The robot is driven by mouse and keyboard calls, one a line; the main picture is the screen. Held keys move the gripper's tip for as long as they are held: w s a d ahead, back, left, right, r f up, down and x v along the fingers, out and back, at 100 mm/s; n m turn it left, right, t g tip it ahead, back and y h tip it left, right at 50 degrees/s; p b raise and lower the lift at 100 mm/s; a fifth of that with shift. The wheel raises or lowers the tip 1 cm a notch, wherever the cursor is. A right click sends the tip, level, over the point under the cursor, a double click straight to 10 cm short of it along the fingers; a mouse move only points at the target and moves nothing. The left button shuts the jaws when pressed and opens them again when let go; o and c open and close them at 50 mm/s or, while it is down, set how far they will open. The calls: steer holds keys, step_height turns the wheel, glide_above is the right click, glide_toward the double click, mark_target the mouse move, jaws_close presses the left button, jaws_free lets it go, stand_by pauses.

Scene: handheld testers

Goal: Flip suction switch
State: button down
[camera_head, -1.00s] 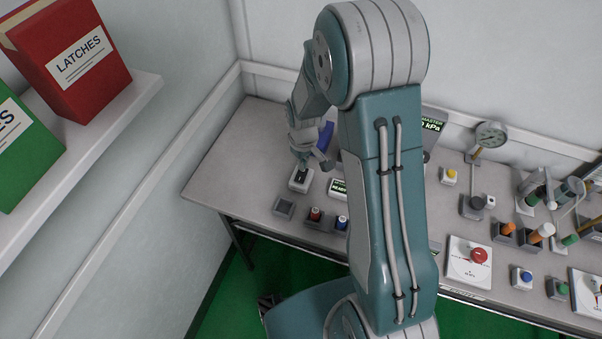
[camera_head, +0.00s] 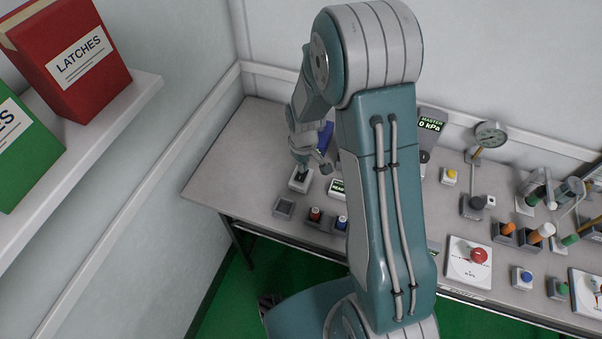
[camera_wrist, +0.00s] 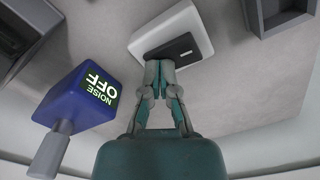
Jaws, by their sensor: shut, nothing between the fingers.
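A white box with a black rocker (camera_wrist: 172,45) shows at the top middle of the wrist view. It fits the suction switch, though I read no label on it. In the head view this white box (camera_head: 300,181) stands on the bench's left part. My gripper (camera_wrist: 160,68) is shut and empty, pointing at the rocker. Its fingertips overlap the rocker's near edge in the wrist view; I cannot tell whether they touch it. In the head view my gripper (camera_head: 303,168) is just above the box and hides part of it.
A blue tester (camera_wrist: 82,98) reading "NOISE OFF" stands close to my gripper, with a grey handle. An empty grey holder (camera_head: 284,207) sits in front of the switch box. Red and blue capped items stand nearby.

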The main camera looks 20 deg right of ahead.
steer(key=shift+r, duration=3.5)
steer(key=shift+r, duration=0.2)
step_height(320, 180, up, 6)
steer(key=t, duration=0.1)
glide_above(305, 176)
steer(key=s+r+m+t, duration=0.2)
steer(key=s+r, duration=0.3)
steer(key=r, duration=0.3)
steer(key=s+r+m+t, duration=0.2)
steer(key=s+r, duration=0.6)
steer(key=s, duration=0.5)
steer(key=shift+s+m+t, duration=0.3)
steer(key=shift+s+m, duration=0.1)
